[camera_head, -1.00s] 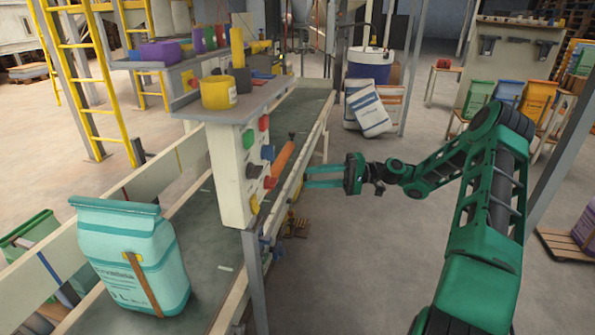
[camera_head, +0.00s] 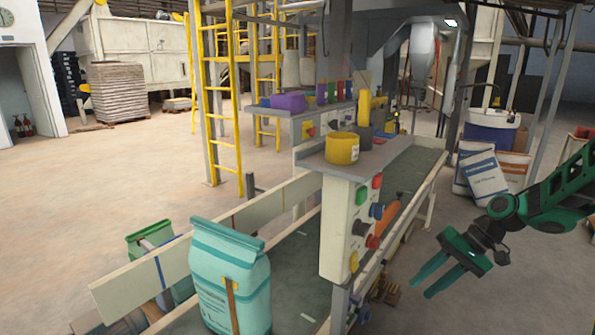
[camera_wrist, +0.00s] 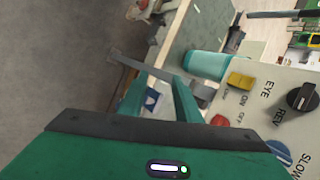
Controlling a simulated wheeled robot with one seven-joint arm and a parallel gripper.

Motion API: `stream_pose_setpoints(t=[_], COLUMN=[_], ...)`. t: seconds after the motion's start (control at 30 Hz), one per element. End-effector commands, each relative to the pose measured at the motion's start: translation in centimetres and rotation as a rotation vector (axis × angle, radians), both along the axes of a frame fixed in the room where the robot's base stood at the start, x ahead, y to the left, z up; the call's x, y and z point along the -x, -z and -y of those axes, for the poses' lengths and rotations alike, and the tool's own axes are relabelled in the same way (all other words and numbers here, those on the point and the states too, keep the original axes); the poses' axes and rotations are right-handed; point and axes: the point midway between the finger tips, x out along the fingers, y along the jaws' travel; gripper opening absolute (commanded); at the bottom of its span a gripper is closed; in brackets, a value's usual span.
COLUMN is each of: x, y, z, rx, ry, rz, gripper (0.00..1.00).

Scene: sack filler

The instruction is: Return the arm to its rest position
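My green arm (camera_head: 562,200) reaches in from the right edge of the head view. My gripper (camera_head: 422,290) is beside the conveyor, to the right of the control panel (camera_head: 345,225), with its fingers pointing down and left. In the wrist view my gripper (camera_wrist: 160,76) has its two fingers apart with nothing between them. The control panel's face (camera_wrist: 275,85) shows at the right there, with its knobs and buttons. No finger visibly touches the panel.
A teal sack (camera_head: 232,280) stands upright on the conveyor (camera_head: 300,290). A yellow tub (camera_head: 342,148) sits on the panel's top shelf. A blue drum (camera_head: 490,135) and leaning sacks (camera_head: 482,178) stand behind my arm. The floor right of the conveyor looks mostly clear.

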Motion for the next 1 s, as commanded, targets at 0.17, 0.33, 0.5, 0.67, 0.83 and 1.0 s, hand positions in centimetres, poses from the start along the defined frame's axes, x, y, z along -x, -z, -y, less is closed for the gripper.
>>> stream_pose_setpoints(t=[0.17,0.33,0.5,0.67,0.83,1.0], x=[4.0,8.3,13.1,18.0,23.3,27.2], y=[-1.7,-3.6,-5.7,-7.3,-8.3,-8.5], z=[1.7,3.5,5.2,6.5,7.5,8.0], rx=[0.186,0.335,0.455,0.539,0.596,0.618], ry=[0.019,0.056,0.11,0.166,0.232,0.279], rz=[-0.032,-0.057,-0.078,-0.092,-0.106,-0.121], gripper=[0.3,0.3,0.3,0.3,0.3,0.3])
